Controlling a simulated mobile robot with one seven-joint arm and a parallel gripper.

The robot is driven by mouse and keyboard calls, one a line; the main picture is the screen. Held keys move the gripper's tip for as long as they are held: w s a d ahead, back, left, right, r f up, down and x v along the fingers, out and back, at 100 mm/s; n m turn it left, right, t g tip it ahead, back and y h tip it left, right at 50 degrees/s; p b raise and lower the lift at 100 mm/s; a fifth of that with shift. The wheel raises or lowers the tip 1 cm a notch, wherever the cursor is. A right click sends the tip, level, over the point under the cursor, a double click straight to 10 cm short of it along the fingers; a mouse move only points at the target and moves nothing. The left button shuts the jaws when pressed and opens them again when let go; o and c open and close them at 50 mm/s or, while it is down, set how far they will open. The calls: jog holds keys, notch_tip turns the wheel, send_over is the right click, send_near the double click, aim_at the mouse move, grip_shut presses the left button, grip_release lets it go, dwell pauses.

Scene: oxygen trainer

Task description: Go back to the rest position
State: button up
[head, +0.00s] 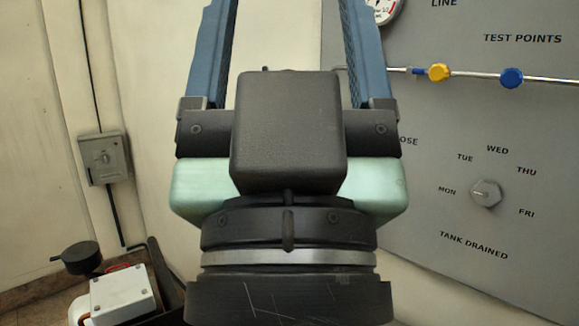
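My gripper (287,30) fills the middle of the head view and points up and away from the camera. Its two blue fingers stand wide apart, so it is open. The fingertips run out of the top of the picture. My gripper's dark body hides part of the grey panel's left edge.
At right is a grey panel (455,130) with a day-marked knob (485,193), a yellow knob (439,73) and a blue knob (511,77) on a pipe, and a partly cut-off gauge (383,8). At left are a wall switch box (104,158) and a white box (123,296).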

notch_tip(320, 180, up, 16)
jog(key=p, duration=1.4)
